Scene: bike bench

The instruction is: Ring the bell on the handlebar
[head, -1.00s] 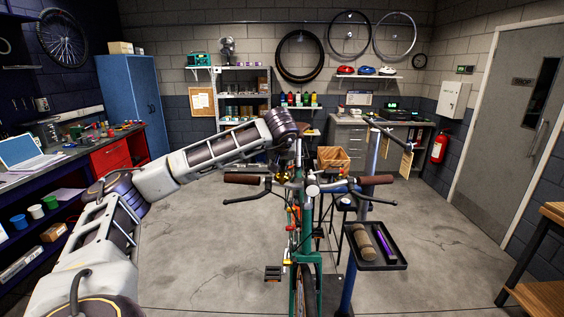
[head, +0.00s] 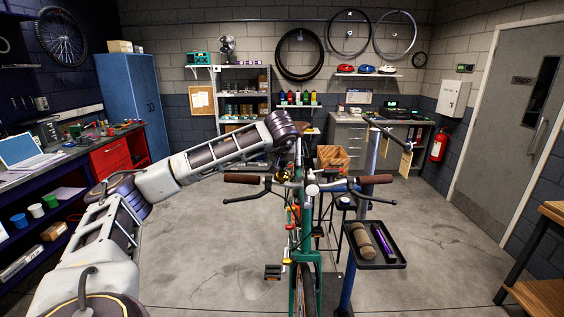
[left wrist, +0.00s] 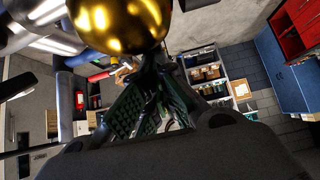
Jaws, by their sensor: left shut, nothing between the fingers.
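The bell is a shiny gold dome, large at the top of the left wrist view (left wrist: 120,20). In the head view it is small and partly hidden, beside the inner end of the left brown grip on the handlebar (head: 241,179). My left gripper (left wrist: 158,62) is shut and empty, its dark fingers together at the lower edge of the dome. I cannot tell whether they touch it. In the head view this gripper (head: 284,163) points down just above the bell, dark and hard to make out. My right gripper is not in view.
The green bike (head: 308,258) stands upright in a repair stand. A black tray (head: 376,262) with a brown roll and a purple tool sits right of it. A workbench (head: 75,155) is at the left. The floor on both sides is open.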

